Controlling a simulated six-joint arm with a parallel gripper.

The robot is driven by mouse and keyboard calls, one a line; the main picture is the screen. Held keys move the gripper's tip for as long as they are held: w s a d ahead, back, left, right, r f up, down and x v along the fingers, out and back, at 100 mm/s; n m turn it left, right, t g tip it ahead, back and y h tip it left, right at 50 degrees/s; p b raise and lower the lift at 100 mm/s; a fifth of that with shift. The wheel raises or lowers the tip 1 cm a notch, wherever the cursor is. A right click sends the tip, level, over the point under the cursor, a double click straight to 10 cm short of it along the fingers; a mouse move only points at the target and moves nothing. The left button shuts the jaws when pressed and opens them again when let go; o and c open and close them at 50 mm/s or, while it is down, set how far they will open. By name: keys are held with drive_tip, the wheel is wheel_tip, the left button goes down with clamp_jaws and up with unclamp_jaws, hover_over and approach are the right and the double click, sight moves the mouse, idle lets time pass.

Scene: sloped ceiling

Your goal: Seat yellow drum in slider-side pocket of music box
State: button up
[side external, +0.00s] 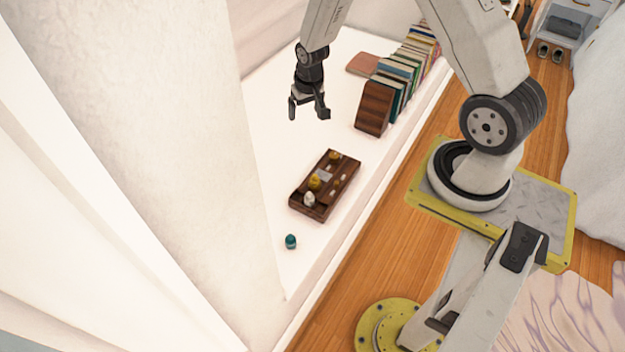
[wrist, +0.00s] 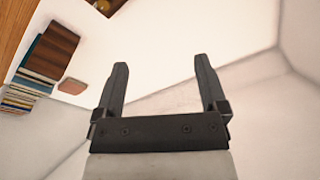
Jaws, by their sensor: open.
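The music box (side external: 350,178) is a dark brown wooden tray with compartments, lying on the white ledge in the side view. A yellow piece (side external: 314,182), likely the yellow drum, sits in or on it left of the middle; a smaller yellow-topped piece (side external: 335,156) is at its far end. I cannot tell which pocket each is in, or which part is the slider. In the wrist view only a corner of the box (wrist: 118,4) shows at the top edge, with a yellow piece (wrist: 103,5). My gripper (side external: 309,104) is open and empty, above the ledge beyond the box; its fingers (wrist: 161,62) point up the wrist view.
A white piece (side external: 309,199) is at the box's near end. A teal egg-shaped piece (side external: 290,241) stands on the ledge nearer the camera. A row of books (side external: 405,72) with a wooden bookend (side external: 374,108) is behind right. The sloped wall (side external: 185,130) closes in on the left.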

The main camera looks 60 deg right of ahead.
drive_tip(key=w+d+f+n, duration=0.1)
drive_tip(key=d+f+n, duration=0.15)
drive_tip(key=f, duration=0.35)
drive_tip(key=w+d+f+n, duration=0.2)
drive_tip(key=f+n, duration=0.2)
drive_tip(key=f, duration=0.2)
drive_tip(key=n+g, duration=0.2)
drive_tip(key=n, duration=0.5)
hover_over(315, 175)
drive_tip(key=shift+y, duration=0.3)
drive_tip(key=f, duration=1.3)
drive_tip(key=shift+w, duration=0.25)
drive_tip(key=shift+s+f+n, duration=0.15)
drive_tip(key=shift+f+n, duration=0.4)
drive_tip(key=shift+f, duration=0.1)
drive_tip(key=shift+f, duration=1.2)
drive_tip(key=shift+f, duration=0.1)
drive_tip(key=shift+s+f, duration=0.1)
drive_tip(key=shift+f, duration=2.4)
